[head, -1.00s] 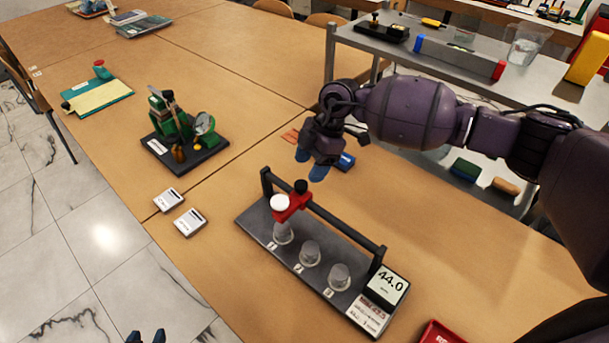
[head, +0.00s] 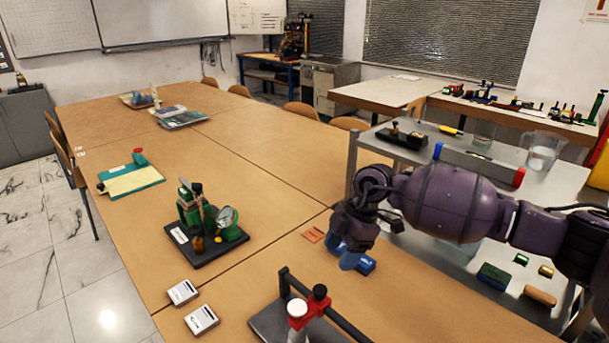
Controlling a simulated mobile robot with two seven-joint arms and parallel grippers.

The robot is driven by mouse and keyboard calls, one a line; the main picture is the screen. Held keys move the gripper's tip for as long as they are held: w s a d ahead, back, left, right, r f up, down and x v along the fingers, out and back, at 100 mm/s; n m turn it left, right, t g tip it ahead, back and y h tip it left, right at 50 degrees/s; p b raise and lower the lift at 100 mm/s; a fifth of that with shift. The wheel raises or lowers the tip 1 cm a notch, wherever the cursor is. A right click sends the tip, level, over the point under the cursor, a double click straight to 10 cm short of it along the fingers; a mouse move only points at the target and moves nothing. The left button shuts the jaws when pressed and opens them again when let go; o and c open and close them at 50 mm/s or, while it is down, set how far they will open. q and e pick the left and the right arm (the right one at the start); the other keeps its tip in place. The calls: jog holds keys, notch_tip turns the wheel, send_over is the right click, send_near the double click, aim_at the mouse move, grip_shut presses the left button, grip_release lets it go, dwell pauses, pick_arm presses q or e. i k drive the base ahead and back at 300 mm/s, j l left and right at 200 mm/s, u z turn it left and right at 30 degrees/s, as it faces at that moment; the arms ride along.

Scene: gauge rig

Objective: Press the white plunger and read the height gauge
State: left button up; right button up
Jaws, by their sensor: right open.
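The white plunger (head: 297,308) is the round white cap on the gauge rig at the bottom edge of the head view. It sits beside a red carriage (head: 317,304) with a black knob (head: 320,291), on a dark rail (head: 342,324). Only the left end of the rig's grey base (head: 268,322) shows; the rest and the height gauge's display are below the frame. My right gripper (head: 343,253) is open, with blue fingertips pointing down, above and behind the plunger and apart from it. My left gripper is out of view.
A green device on a black base (head: 205,249) stands to the left. Two white cards (head: 182,292) lie near the left edge. A grey cart (head: 470,178) stands at right.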

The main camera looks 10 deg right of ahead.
aim_at(297, 307)
jog(key=k+j, duration=0.15)
jog(key=k, duration=0.35)
jog(key=k+j, duration=0.2)
jog(key=k, duration=0.25)
jog(key=k+j, duration=0.15)
jog(key=k, duration=0.35)
